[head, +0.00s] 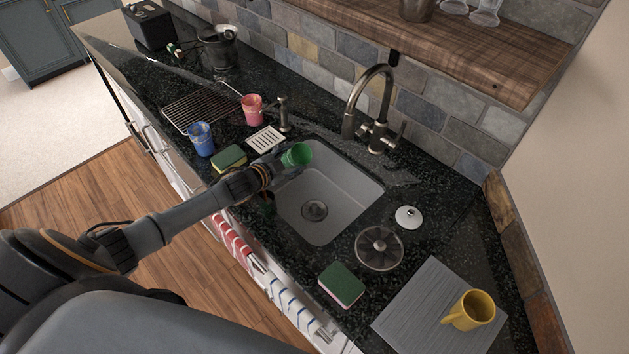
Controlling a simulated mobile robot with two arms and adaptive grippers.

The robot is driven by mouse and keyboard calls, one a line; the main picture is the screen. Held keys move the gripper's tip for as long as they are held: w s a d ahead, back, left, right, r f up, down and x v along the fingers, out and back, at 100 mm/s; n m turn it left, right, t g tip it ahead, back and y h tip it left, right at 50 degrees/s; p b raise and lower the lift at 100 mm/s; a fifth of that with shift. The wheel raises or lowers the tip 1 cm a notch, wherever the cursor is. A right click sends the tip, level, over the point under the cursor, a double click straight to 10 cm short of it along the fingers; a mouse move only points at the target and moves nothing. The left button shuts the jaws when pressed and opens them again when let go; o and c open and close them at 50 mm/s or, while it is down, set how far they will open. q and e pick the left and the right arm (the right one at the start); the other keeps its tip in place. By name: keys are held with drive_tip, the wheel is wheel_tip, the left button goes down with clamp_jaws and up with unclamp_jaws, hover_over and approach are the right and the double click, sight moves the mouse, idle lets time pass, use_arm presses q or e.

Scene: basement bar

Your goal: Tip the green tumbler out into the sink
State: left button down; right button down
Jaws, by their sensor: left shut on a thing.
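The green tumbler (296,155) is held by my left gripper (280,162) over the left rim of the sink (340,185). The tumbler is tilted, with its mouth turned toward the right, over the basin. My left gripper is shut on it; the fingers partly hide its lower side. The sink basin is pale grey with a dark drain (314,210) in its floor. I cannot see whether anything is in the tumbler. My right gripper is not in view.
A tall faucet (372,100) stands behind the sink. Left are a blue tumbler (201,139), a pink tumbler (252,109), a sponge (228,158) and a soap dish (265,139). Right are a strainer (379,248), another sponge (341,285) and a yellow mug (471,310) on a grey mat (420,312).

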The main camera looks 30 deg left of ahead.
sight(289, 151)
use_arm(q)
drive_tip(key=shift+w+a+f+n+h+b, duration=0.25)
drive_tip(key=shift+a+n, duration=0.1)
drive_tip(key=shift+a, duration=0.1)
drive_tip(key=shift+w+a+f+n+h+b, duration=0.15)
drive_tip(key=shift+a+n+b, duration=0.05)
drive_tip(key=shift+a+n, duration=0.2)
drive_tip(key=shift+w+a+r+n+g+h, duration=0.2)
drive_tip(key=shift+a+r+n+g+h, duration=0.1)
drive_tip(key=shift+a+r+n+h, duration=0.25)
drive_tip(key=shift+w+a+f+n+h+b, duration=0.15)
drive_tip(key=shift+a+f+n+h+b, duration=0.1)
drive_tip(key=shift+a+b, duration=0.3)
drive_tip(key=shift+w+a+f+n+h+b, duration=0.1)
drive_tip(key=shift+a+f+n+b, duration=0.25)
drive_tip(key=shift+b, duration=0.3)
drive_tip(key=shift+w+a+r+n+g+h+b, duration=0.15)
drive_tip(key=shift+a+r+n+g+h, duration=0.1)
drive_tip(key=shift+a+r+n, duration=0.15)
drive_tip(key=shift+w+a+r+n+g+h+b, duration=0.15)
drive_tip(key=shift+a+n+h, duration=0.15)
drive_tip(key=shift+a, duration=0.15)
